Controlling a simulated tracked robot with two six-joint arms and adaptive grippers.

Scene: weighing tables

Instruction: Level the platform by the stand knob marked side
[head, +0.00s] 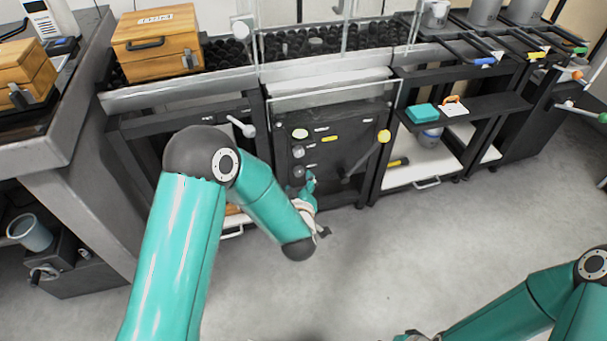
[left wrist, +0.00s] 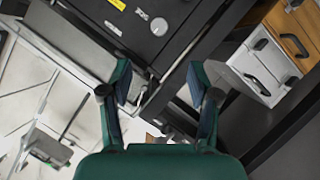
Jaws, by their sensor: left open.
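A black stand panel (head: 335,150) faces me below the counter. Down its left side are a cream round knob (head: 300,133) and grey knobs (head: 298,152), with small labels too small to read, so I cannot tell which one is marked side. My left gripper (head: 311,182) is at the panel's lower left, by the lowest knob, which it partly hides. In the left wrist view, the left gripper (left wrist: 160,92) is open, with a grey part (left wrist: 150,86) beyond its fingers. A pale knob (left wrist: 159,26) shows on the black panel there. My right gripper is mostly cut off at the bottom edge.
A lever with a yellow ball (head: 384,136) sticks out at the panel's right. Wooden boxes (head: 160,55) stand on the counter at left. A shelf at right holds a teal block (head: 422,113). The floor in front is clear.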

